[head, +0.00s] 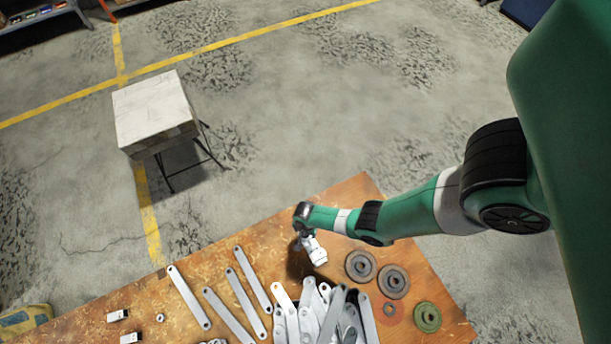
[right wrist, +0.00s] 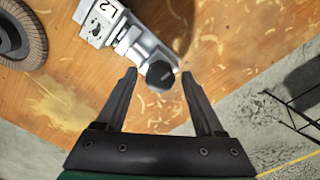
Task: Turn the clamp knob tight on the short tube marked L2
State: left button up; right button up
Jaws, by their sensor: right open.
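In the right wrist view the short tube marked L2 (right wrist: 128,35) is a light metal piece with a white label. It lies on the wooden table with a dark knob (right wrist: 160,74) at its near end. My right gripper (right wrist: 159,75) is open, its fingertips on either side of the knob, with visible gaps; I cannot tell the depth between them. In the head view the tube (head: 316,252) shows as a small pale piece just below the end of my right arm, and the knob cannot be made out. My left gripper is not in view.
Several grinding discs (head: 393,281) lie right of the tube on the table (head: 225,262). A heap of flat metal brackets (head: 292,318) lies in front, with loose strips (head: 188,297) to the left. A white-topped stand (head: 152,112) is on the floor beyond.

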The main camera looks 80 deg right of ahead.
jog(key=n, duration=0.8)
jog(key=shift+n, duration=0.3)
jog(key=n, duration=0.4)
jog(key=shift+n, duration=0.3)
jog(key=n, duration=0.4)
jog(key=shift+n, duration=0.3)
jog(key=shift+c, duration=0.2)
grip_shut()
